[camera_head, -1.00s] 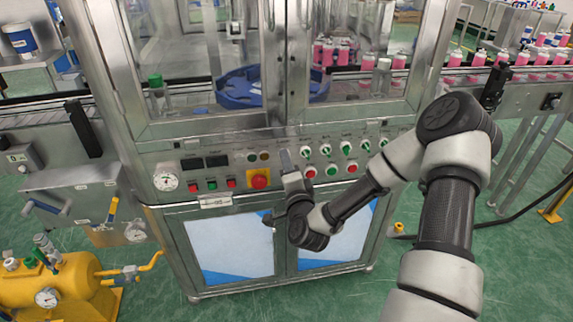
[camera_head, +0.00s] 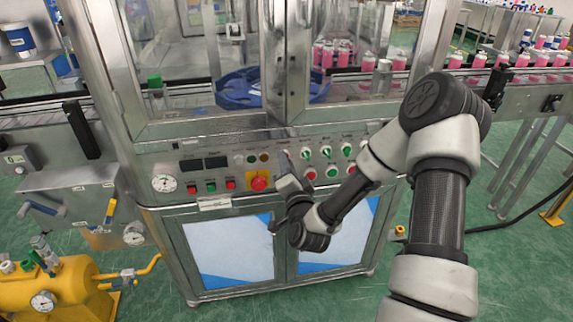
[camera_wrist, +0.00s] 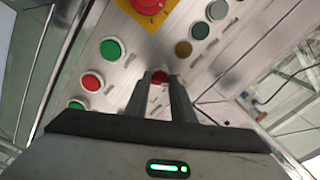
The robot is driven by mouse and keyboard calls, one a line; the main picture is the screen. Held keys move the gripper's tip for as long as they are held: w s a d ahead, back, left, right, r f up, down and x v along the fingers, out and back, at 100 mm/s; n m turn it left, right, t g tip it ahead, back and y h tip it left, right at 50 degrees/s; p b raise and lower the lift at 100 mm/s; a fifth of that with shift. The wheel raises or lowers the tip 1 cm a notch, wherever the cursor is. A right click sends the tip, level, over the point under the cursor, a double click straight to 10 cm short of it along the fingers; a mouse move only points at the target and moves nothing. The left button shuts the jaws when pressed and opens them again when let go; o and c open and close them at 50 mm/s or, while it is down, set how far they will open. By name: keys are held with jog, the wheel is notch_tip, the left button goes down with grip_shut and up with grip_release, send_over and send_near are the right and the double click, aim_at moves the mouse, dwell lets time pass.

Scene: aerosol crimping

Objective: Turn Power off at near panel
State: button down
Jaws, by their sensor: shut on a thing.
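My gripper (camera_head: 286,160) reaches up to the near machine's control panel (camera_head: 222,200), beside the red emergency stop (camera_head: 259,181) on its yellow plate. In the wrist view my gripper's fingertips (camera_wrist: 162,79) are closed around a small red knob (camera_wrist: 159,76) on the panel. The fingers cover most of the knob, and its pointer and label cannot be read. In the head view my gripper hides the knob.
Green and red buttons (camera_head: 333,171) lie to the right of my gripper, and dark displays (camera_head: 203,163) and a gauge (camera_head: 164,183) to the left. Glass doors stand above the panel. A yellow tank (camera_head: 75,285) stands at the lower left. A conveyor with pink bottles runs at the right.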

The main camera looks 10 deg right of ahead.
jog(key=c, duration=1.5)
grip_release()
jog(key=shift+s+p, duration=4.6)
jog(key=shift+s, duration=4.1)
